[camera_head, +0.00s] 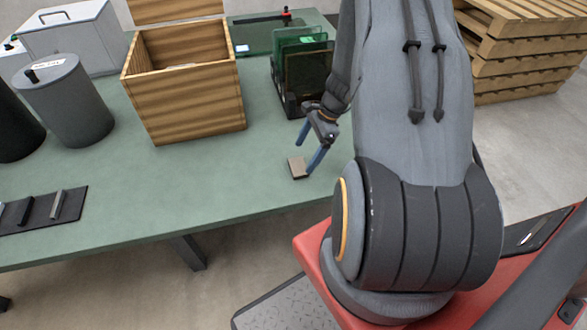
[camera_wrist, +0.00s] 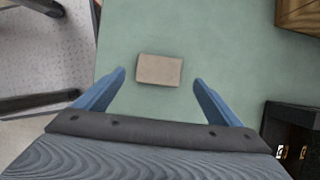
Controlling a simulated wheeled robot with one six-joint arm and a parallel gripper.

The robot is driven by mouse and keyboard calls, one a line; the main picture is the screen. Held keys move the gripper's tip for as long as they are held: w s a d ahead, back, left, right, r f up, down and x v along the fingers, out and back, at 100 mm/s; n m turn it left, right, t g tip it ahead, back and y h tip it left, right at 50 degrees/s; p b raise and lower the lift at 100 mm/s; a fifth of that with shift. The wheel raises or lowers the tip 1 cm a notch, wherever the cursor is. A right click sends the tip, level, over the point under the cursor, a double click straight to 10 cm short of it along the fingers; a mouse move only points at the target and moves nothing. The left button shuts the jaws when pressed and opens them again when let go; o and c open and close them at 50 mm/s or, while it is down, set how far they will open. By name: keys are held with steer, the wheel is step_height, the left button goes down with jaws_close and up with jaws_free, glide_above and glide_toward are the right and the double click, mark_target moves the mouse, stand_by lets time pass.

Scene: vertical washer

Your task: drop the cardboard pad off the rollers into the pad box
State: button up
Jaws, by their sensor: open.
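The cardboard pad (camera_head: 298,168) is a small grey-brown block lying flat on the green table, near its front edge. In the wrist view the pad (camera_wrist: 159,70) lies between and slightly beyond the blue fingertips, with a gap on each side. My gripper (camera_head: 308,155) is open and empty, pointing down at the pad; its fingers also show in the wrist view (camera_wrist: 159,76). A wooden box (camera_head: 190,92) with an open top stands behind and left of the pad; I cannot tell if it is the pad box. I cannot make out any rollers.
A dark rack (camera_head: 303,75) holding green panes stands behind my gripper. Grey canisters (camera_head: 68,100) and a white case (camera_head: 75,38) are at the left. A dark mat (camera_head: 42,210) holds small bars. The table (camera_head: 190,190) is clear left of the pad.

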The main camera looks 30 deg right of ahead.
mark_target(299, 165)
steer(key=x, duration=0.4)
steer(key=shift+w+f, duration=0.1)
steer(key=shift+f, duration=0.3)
steer(key=shift+c, duration=0.4)
steer(key=c, duration=1.1)
steer(key=shift+c, duration=0.2)
